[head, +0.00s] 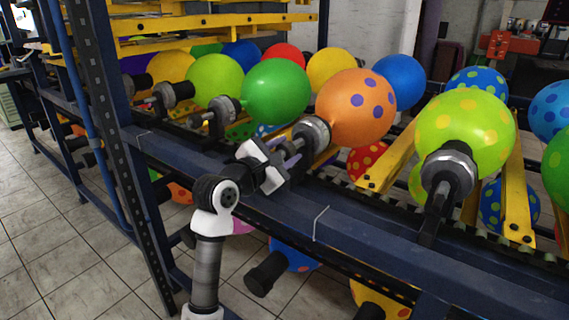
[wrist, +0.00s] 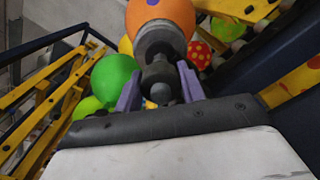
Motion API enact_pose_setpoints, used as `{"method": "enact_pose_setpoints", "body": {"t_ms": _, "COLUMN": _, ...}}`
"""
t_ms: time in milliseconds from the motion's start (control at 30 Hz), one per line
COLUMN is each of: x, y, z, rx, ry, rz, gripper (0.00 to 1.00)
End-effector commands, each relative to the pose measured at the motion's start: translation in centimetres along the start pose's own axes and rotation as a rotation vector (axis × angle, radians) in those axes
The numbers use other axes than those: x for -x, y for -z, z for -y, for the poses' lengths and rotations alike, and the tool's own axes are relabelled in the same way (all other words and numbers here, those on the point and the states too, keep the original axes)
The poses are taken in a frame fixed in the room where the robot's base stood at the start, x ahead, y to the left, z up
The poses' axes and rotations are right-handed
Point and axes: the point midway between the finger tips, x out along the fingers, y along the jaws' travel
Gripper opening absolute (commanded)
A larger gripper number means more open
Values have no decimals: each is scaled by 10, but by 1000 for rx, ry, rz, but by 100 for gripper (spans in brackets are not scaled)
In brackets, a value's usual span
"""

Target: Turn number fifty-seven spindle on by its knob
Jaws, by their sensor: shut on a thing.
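An orange balloon with purple dots (head: 357,108) sits on a grey and black spindle (head: 313,132) near the middle of the rack. The spindle also shows in the wrist view (wrist: 160,40), with its dark knob (wrist: 162,90) at the near end. My gripper (head: 287,156) reaches over the front rail to this spindle. In the wrist view its two purple fingers (wrist: 160,86) are on either side of the knob, shut on it. No spindle number is readable, so I cannot tell which one is fifty-seven.
A lime balloon with yellow dots (head: 465,130) on its own spindle (head: 447,170) is to the right. A green balloon (head: 275,92) on another spindle is to the left. The dark blue front rail (head: 345,232) runs below my gripper. A blue upright post (head: 110,130) stands left of my arm.

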Motion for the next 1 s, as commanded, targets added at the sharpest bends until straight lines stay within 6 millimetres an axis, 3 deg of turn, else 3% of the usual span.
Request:
{"method": "enact_pose_setpoints", "body": {"t_ms": 400, "x": 0, "y": 1, "z": 2, "rx": -172, "ry": 1, "rz": 0, "gripper": 16}}
{"method": "enact_pose_setpoints", "body": {"t_ms": 933, "x": 0, "y": 0, "z": 1, "rx": -190, "ry": 1, "rz": 1, "gripper": 16}}
{"method": "enact_pose_setpoints", "body": {"t_ms": 967, "x": 0, "y": 0, "z": 1, "rx": -190, "ry": 1, "rz": 1, "gripper": 43}}
{"method": "enact_pose_setpoints", "body": {"t_ms": 1000, "x": 0, "y": 0, "z": 1, "rx": -190, "ry": 1, "rz": 1, "gripper": 48}}
